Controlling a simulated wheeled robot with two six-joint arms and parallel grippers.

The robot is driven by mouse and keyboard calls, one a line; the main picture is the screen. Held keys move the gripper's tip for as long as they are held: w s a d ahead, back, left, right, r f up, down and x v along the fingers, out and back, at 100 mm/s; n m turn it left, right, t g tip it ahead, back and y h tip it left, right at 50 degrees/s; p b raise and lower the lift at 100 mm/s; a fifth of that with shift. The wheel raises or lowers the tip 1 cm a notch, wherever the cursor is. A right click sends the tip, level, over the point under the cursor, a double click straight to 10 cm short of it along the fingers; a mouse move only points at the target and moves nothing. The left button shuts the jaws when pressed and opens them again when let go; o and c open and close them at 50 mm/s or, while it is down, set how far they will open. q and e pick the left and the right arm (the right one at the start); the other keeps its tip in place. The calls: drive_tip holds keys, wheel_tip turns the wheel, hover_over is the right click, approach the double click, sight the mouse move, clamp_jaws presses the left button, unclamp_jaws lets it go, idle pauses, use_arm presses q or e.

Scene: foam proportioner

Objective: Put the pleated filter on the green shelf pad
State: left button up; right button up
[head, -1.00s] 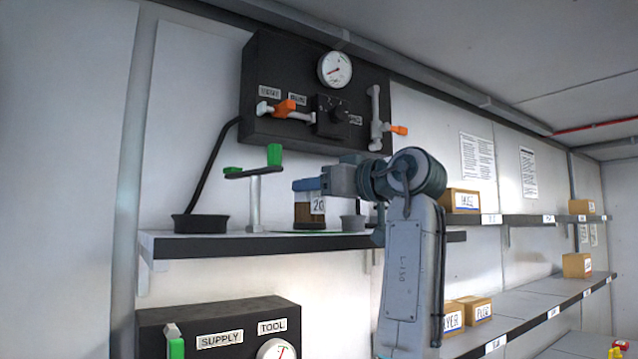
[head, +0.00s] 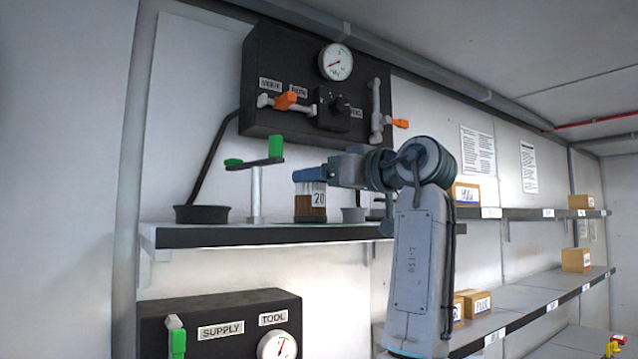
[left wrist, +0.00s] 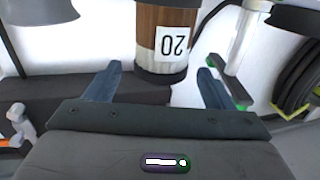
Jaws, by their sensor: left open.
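The pleated filter (head: 304,207), a brown cylinder with a white "20" label, stands upright on the upper shelf in the head view. It also shows upside down in the left wrist view (left wrist: 165,25), dark cap towards me. My left gripper (head: 305,175) is at the filter's top in the head view. In the left wrist view my left gripper (left wrist: 158,80) has its blue fingers spread, one on each side of the cap, with gaps between them and it. The green pad is not clearly visible now. My right gripper is not in view.
A black gauge panel (head: 265,75) hangs above. Boxes (head: 467,193) stand on shelves to the right.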

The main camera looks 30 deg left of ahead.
use_arm(q)
drive_tip(key=s+d+b, duration=0.1)
drive_tip(key=d+b, duration=0.2)
drive_tip(key=d, duration=0.7)
drive_tip(key=shift+s+d, duration=0.3)
drive_tip(key=shift+s, duration=0.1)
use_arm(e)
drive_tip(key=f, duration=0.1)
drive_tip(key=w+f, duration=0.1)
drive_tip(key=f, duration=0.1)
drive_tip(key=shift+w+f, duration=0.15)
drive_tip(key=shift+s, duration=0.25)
